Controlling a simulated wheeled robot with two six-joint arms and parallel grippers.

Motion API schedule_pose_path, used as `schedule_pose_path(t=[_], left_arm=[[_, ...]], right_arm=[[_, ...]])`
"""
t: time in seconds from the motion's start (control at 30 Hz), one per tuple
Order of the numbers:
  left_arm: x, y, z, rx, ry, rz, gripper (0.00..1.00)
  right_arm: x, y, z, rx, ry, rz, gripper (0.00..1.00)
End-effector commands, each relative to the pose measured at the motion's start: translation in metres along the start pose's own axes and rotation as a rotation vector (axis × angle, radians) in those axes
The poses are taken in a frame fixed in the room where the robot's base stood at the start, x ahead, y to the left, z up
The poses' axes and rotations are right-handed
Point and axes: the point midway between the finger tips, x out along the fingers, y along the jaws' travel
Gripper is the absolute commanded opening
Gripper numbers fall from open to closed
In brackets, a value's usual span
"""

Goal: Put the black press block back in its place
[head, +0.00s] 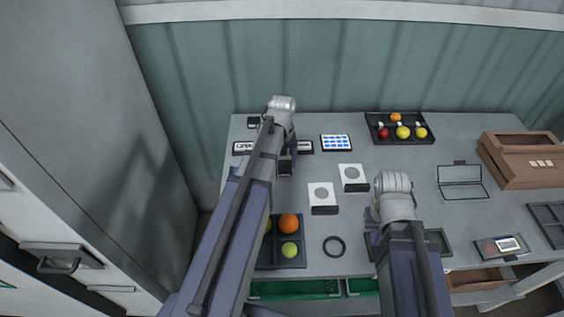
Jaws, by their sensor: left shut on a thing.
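My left gripper (287,152) is over the back-left part of the table, mostly hidden by its own arm. It is shut on a small dark block (285,169), which looks like the black press block. I cannot tell whether the block touches the table. A long black-and-white strip (242,147) lies behind the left arm, which hides its middle. My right gripper (374,228) is low near the front of the table, by a dark tray (437,241). The arm hides its fingers.
Two white pads with grey discs (322,198) lie mid-table, with a black ring (334,246) in front. A fruit tray (300,262) is front left, another tray (400,138) at the back. A wooden crate (520,178) stands right. A small dark box (254,122) is back left.

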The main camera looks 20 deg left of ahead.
Motion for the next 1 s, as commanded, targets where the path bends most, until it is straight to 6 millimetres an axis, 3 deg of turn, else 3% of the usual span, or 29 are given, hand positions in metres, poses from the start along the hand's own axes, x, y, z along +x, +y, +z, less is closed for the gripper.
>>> schedule_pose_path(t=[0.37, 0.4, 0.57, 1.0], left_arm=[[0.008, 0.0, 0.0, 0.0, 0.0, 0.0, 0.39], [0.0073, 0.0, 0.0, 0.0, 0.0, 0.0, 0.82], [0.0069, 0.0, 0.0, 0.0, 0.0, 0.0, 1.0], [0.0069, 0.0, 0.0, 0.0, 0.0, 0.0, 0.94]], right_arm=[[0.008, -0.0008, -0.0005, 0.0, 0.0, 0.0, 0.0], [0.0073, -0.0007, -0.0004, 0.0, 0.0, 0.0, 0.0], [0.0069, -0.0007, -0.0004, 0.0, 0.0, 0.0, 0.0], [0.0069, -0.0007, -0.0004, 0.0, 0.0, 0.0, 0.0]])
